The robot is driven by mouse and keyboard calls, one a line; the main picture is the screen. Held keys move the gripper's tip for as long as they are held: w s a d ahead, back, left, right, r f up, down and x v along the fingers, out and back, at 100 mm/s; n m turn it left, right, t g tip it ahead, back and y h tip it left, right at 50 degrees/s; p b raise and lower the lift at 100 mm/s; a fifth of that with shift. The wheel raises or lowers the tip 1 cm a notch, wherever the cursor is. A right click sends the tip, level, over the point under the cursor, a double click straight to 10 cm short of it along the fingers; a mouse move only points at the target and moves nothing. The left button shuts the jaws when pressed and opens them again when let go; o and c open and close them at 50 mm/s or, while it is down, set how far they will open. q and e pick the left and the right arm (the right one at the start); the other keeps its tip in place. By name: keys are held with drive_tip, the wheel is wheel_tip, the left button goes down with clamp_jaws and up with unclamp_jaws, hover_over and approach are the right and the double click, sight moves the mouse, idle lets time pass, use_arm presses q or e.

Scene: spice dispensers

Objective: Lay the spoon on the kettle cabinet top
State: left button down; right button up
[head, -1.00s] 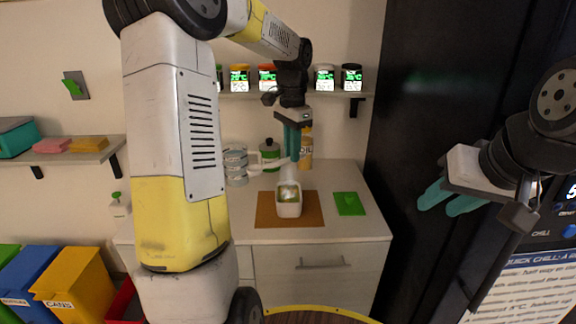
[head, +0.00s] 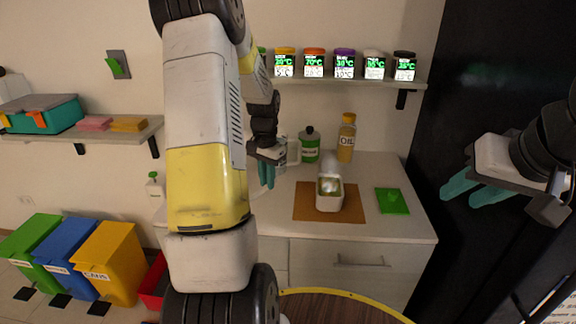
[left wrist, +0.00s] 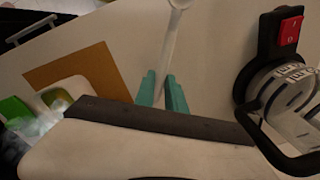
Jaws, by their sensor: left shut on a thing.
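My left gripper (head: 266,176) is over the left part of the pale kettle cabinet top (head: 372,224), left of the brown mat. Its teal fingers are shut on the white spoon (left wrist: 172,45), which runs up between them to the top edge in the left wrist view. I cannot tell whether the spoon touches the top. The grey kettle with a black handle and red switch (left wrist: 289,31) is close to the right of the fingers in the left wrist view; in the head view my arm mostly hides it. My right gripper (head: 466,192) is open and empty before the dark fridge.
A steaming white container (head: 329,203) stands on the brown mat (head: 304,212). A green mat (head: 391,201) lies to its right. An oil bottle (head: 346,140) and a green canister (head: 309,150) stand at the back. Several spice dispensers (head: 314,64) line the shelf above.

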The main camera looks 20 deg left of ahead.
use_arm(q)
drive_tip(key=shift+f, duration=2.5)
drive_tip(key=c, duration=1.3)
unclamp_jaws()
drive_tip(key=shift+r, duration=0.1)
wheel_tip(320, 180, up, 8)
drive_tip(key=shift+f, duration=0.15)
